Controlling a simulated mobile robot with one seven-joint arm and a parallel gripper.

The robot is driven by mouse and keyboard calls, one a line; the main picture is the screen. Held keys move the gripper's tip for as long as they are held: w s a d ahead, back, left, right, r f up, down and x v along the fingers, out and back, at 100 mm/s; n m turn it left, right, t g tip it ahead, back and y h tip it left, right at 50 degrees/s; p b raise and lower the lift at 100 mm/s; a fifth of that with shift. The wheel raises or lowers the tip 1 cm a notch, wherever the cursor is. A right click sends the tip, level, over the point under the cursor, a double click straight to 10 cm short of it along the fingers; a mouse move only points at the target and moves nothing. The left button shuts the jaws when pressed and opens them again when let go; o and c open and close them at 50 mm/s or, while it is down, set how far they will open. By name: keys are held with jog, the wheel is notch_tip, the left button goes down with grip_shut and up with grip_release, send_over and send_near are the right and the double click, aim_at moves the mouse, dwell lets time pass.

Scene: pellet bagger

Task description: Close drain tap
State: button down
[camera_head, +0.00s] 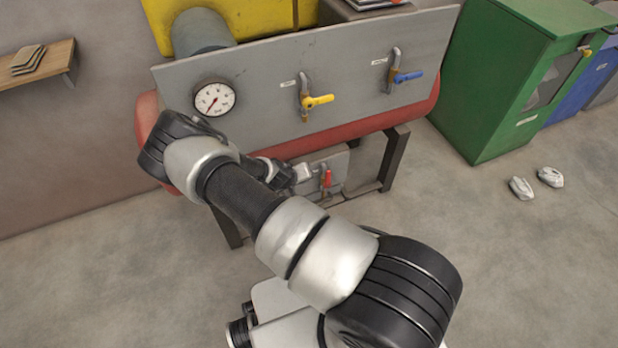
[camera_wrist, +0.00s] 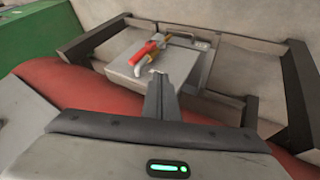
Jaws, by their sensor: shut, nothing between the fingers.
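The drain tap has a red handle (camera_head: 327,178) and sits on a small grey plate below the red tank. In the head view the handle hangs downward. In the wrist view the red handle (camera_wrist: 144,52) lies aslant on the plate, with a brass body beside it. My gripper (camera_head: 305,172) is shut and empty, just left of the red handle in the head view. In the wrist view its fingertips (camera_wrist: 158,74) point toward the tap, a little short of the handle in the picture. I cannot tell whether they touch it.
Above are a grey panel (camera_head: 350,70) with a gauge (camera_head: 214,98), a yellow-handled tap (camera_head: 318,101) and a blue-handled tap (camera_head: 407,77). The red tank (camera_head: 372,124) rests on a dark frame (camera_head: 395,158). A green cabinet (camera_head: 490,90) stands right. Floor is clear in front.

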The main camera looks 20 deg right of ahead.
jog(key=b, duration=0.3)
send_near(328, 179)
jog(key=w+a+f, duration=0.3)
jog(key=f, duration=0.1)
jog(key=d, duration=0.4)
jog(key=shift+w+d+f, duration=0.1)
jog(key=shift+f, duration=0.05)
